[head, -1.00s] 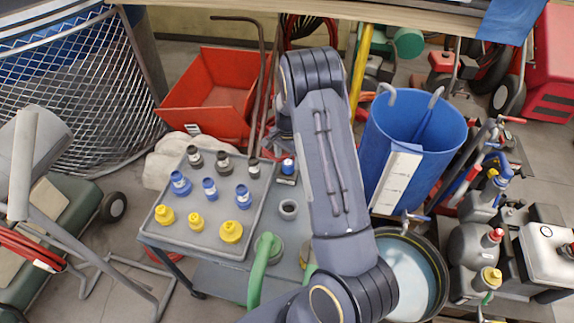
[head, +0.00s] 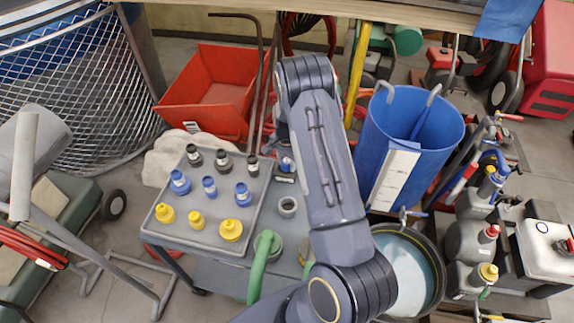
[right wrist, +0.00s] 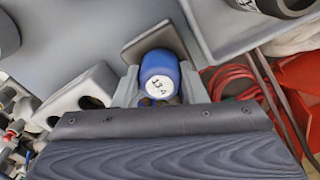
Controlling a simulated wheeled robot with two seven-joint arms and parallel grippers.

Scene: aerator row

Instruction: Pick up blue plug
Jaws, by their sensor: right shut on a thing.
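A blue plug (right wrist: 160,72) with a white round label, seemingly reading "13 A", sits between the fingers of my right gripper (right wrist: 155,90) in the right wrist view. The gripper is shut on it. In the head view the same plug (head: 286,164) shows as a small bit of blue beside my right arm, right of the grey tray; the gripper there is mostly hidden. Whether the plug is clear of the surface below cannot be told. Three other blue plugs (head: 209,187) stand in the middle row of the tray. My left gripper is not in view.
The grey tray (head: 213,223) also holds black plugs (head: 223,161) behind and yellow plugs (head: 197,220) in front. A grey ring-shaped socket (head: 288,206) and a green hose (head: 262,265) are near the arm. A blue bin (head: 405,140) stands to the right.

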